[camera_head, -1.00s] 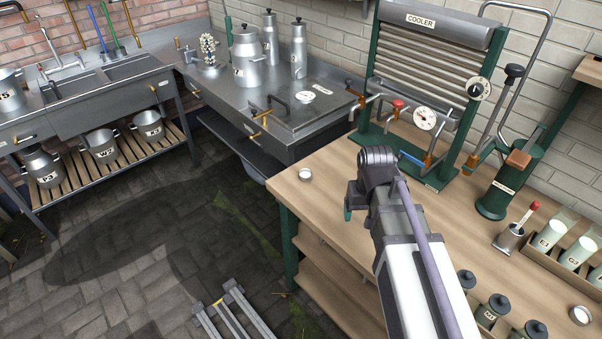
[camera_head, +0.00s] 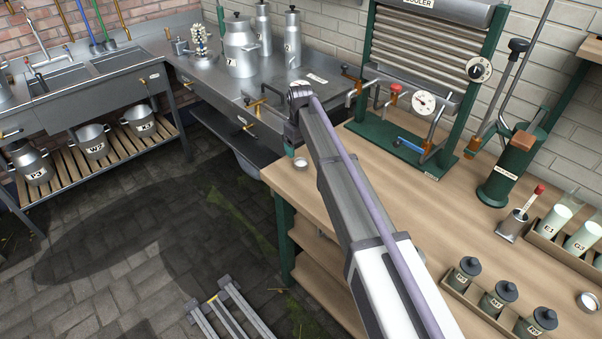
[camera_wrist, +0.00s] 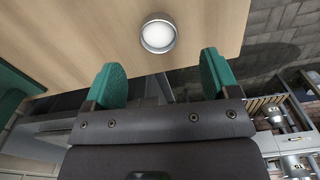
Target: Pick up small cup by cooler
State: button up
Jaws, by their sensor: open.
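The small cup (camera_head: 300,163) is a short round metal cup with a white inside. It stands near the left corner of the wooden bench, to the left of the green-framed cooler (camera_head: 430,60). In the wrist view the cup (camera_wrist: 158,34) lies just beyond the fingertips, near the middle between them. My gripper (camera_wrist: 163,75) is open, with its two green fingers apart and nothing between them. In the head view my gripper (camera_head: 290,150) is beside the cup on its left, mostly hidden behind my wrist.
The wooden bench (camera_head: 395,195) is bare around the cup, and its edge is close by. A second round cup (camera_head: 588,301) stands at the far right. Lidded dark jars (camera_head: 498,293) stand in a rack at the right front. A steel counter (camera_head: 215,90) stands behind.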

aim_at(301, 164)
jog(key=f+b, duration=0.2)
jog(key=f, duration=0.1)
jog(key=f+b, duration=0.3)
jog(key=f, duration=0.1)
jog(key=shift+w, duration=0.2)
jog(key=shift+r, duration=0.3)
jog(key=c, duration=1)
notch_tip(301, 164, up, 10)
jog(key=p, duration=1)
